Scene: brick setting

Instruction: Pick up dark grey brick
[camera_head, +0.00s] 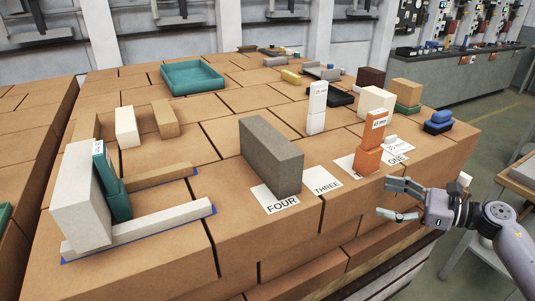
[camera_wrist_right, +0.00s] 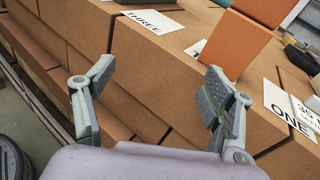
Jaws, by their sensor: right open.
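The dark grey brick (camera_head: 271,156) stands upright on the brick-built table, at the label card FOUR (camera_head: 274,199). My right gripper (camera_head: 389,199) is at the table's front right edge, to the right of the dark grey brick and apart from it. In the right wrist view my right gripper (camera_wrist_right: 158,98) has its two fingers spread, with nothing between them. The dark grey brick is not visible in the wrist view. My left gripper is in neither view.
An orange block stack (camera_head: 368,156) stands near my right gripper, with a white block stack (camera_head: 316,108) behind it. Label cards THREE (camera_head: 322,180) and ONE (camera_head: 396,159) lie near the front edge. A pale block (camera_head: 80,197) and a teal tray (camera_head: 193,79) are farther left.

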